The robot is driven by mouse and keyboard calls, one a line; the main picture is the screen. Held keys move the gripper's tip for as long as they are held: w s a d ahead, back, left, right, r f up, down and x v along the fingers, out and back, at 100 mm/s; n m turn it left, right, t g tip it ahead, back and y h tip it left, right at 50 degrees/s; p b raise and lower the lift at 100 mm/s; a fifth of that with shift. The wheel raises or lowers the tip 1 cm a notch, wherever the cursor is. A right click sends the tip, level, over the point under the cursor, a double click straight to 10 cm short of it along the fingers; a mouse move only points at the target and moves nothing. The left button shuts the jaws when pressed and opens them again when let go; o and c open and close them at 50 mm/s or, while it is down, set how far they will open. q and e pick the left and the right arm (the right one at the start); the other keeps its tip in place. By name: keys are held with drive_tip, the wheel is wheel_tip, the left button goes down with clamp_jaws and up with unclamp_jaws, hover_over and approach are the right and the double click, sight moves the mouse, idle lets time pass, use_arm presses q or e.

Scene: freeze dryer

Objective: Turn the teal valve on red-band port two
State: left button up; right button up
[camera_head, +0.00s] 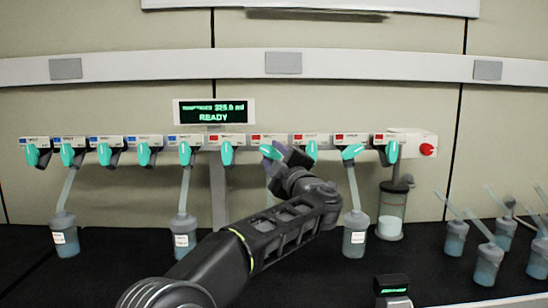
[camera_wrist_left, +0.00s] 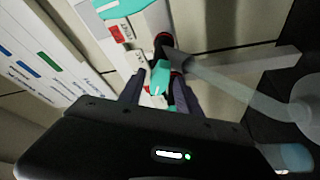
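The manifold (camera_head: 60,141) carries a row of teal valves under blue and red labels. The second red-label valve from the left (camera_head: 270,152) is tilted, its upper end to the left. It also shows in the left wrist view (camera_wrist_left: 160,76). My left gripper (camera_head: 281,153) is at this valve and partly hides it in the head view. In the left wrist view its two fingers (camera_wrist_left: 158,92) stand apart with the teal valve between them. I cannot tell whether they touch it. My right gripper is not in view.
Flasks hang below some ports, one (camera_head: 354,240) just right of my left arm. A clear tube beside the gripper (camera_wrist_left: 225,83) shows in the wrist view. Several tubed flasks (camera_head: 488,262) stand at right. A small display device (camera_head: 393,288) is at the front. The display reads READY (camera_head: 213,112).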

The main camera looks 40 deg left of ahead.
use_arm(q)
drive_tip(key=b+v, duration=0.1)
drive_tip(key=v, duration=0.7)
idle(0.5)
